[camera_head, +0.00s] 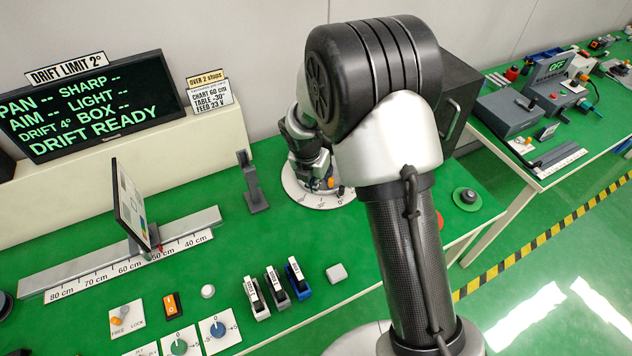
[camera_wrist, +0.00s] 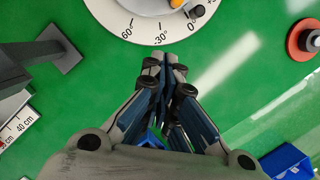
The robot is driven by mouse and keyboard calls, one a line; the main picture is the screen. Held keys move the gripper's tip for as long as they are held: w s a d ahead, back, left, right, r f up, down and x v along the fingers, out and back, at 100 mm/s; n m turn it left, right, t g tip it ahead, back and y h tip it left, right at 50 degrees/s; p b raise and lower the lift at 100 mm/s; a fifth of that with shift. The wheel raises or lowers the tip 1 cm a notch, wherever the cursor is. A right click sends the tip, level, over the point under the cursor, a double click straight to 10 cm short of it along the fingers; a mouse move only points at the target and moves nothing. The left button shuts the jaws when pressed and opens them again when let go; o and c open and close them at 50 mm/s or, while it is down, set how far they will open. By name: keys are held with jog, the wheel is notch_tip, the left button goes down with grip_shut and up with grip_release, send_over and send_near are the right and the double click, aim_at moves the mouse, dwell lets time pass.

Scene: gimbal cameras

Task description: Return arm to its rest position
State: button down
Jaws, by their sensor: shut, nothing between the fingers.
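My gripper (camera_wrist: 166,62) shows in the wrist view with its dark, jointed fingers drawn together at the tips. It is shut and holds nothing. It points toward the white round dial (camera_wrist: 150,22) with angle marks, just short of its edge in the picture. In the head view my raised arm stands right of centre and hides part of the bench. The white dial (camera_head: 299,193) shows to the left of my arm, with dark and silver parts over it. I cannot tell clearly there which parts are my gripper.
A grey upright stand (camera_head: 252,183) is left of the dial. A chart panel (camera_head: 130,205) stands on a ruled rail. Several small switches and clips lie near the front edge. A second bench (camera_head: 520,170) stands beyond.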

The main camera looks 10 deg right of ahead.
jog(key=shift+a+r, duration=0.1)
jog(key=shift+r, duration=0.05)
jog(key=s+d+r+m+t, duration=0.1)
jog(key=s+d+r+m, duration=0.1)
jog(key=s+r+m, duration=0.65)
jog(key=s+d+r+m, duration=0.3)
jog(key=r+m, duration=0.2)
jog(key=r, duration=0.6)
jog(key=s+r+m, duration=0.2)
jog(key=s+m, duration=0.6)
jog(key=s, duration=0.1)
jog(key=s+r+m+t+y, duration=0.1)
jog(key=s+r+m, duration=0.2)
jog(key=s+m, duration=0.5)
jog(key=shift+s+d+r, duration=0.2)
jog(key=shift+s+d, duration=0.2)
jog(key=shift+s, duration=0.85)
